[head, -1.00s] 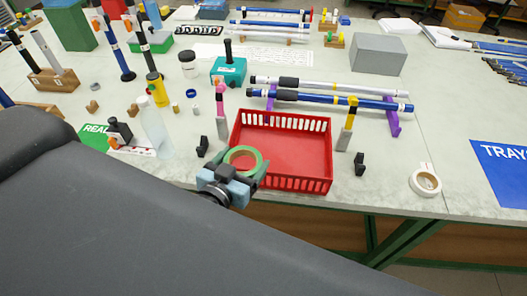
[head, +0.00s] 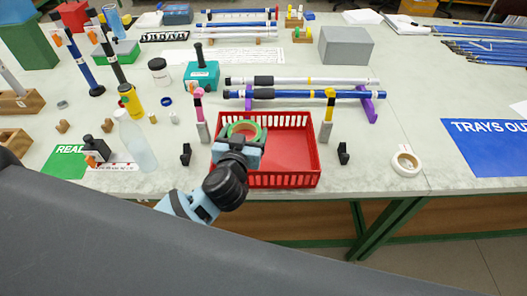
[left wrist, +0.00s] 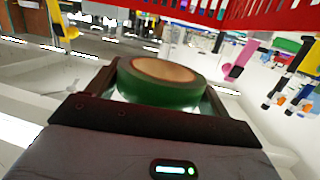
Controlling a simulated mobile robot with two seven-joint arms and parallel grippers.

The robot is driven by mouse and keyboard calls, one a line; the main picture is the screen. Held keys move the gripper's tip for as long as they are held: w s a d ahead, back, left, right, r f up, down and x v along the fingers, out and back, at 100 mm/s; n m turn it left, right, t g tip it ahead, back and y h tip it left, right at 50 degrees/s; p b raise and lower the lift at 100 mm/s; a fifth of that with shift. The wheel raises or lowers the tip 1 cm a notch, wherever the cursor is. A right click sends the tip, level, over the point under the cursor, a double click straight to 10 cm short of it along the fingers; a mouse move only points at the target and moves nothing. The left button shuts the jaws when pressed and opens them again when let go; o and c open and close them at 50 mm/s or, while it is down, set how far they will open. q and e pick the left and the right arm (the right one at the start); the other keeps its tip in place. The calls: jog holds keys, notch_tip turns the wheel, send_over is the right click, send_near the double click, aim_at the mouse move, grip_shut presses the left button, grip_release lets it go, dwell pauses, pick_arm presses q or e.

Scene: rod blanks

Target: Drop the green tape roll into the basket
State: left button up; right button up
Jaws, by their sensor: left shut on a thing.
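The green tape roll (head: 243,129) is held by my left gripper (head: 241,139). The roll also fills the middle of the left wrist view (left wrist: 158,84), with dark fingers on both sides of it. The red basket (head: 292,181) stands on the table near its front edge. In the head view, the roll and gripper overlap the left half of the basket. I cannot tell exactly how high they are above its floor. The basket's red wall (left wrist: 262,14) shows at the top of the left wrist view. My right gripper is not in view.
A white tape roll (head: 405,163) lies to the right. Rods (head: 300,94) rest on purple stands behind. A clear bottle (head: 135,140) stands left.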

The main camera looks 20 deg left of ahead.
pick_arm(q)
jog(key=w+d, duration=0.3)
jog(key=w, duration=0.2)
notch_tip(320, 180, down, 6)
jog(key=b, duration=0.2)
jog(key=shift+b, duration=0.3)
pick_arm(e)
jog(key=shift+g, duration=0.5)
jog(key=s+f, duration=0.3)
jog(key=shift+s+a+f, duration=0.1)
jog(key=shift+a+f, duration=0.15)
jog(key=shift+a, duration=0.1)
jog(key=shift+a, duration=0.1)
pick_arm(q)
jog(key=o, duration=0.9)
jog(key=shift+o, duration=0.2)
jog(key=v, duration=0.8)
jog(key=shift+p, duration=0.45)
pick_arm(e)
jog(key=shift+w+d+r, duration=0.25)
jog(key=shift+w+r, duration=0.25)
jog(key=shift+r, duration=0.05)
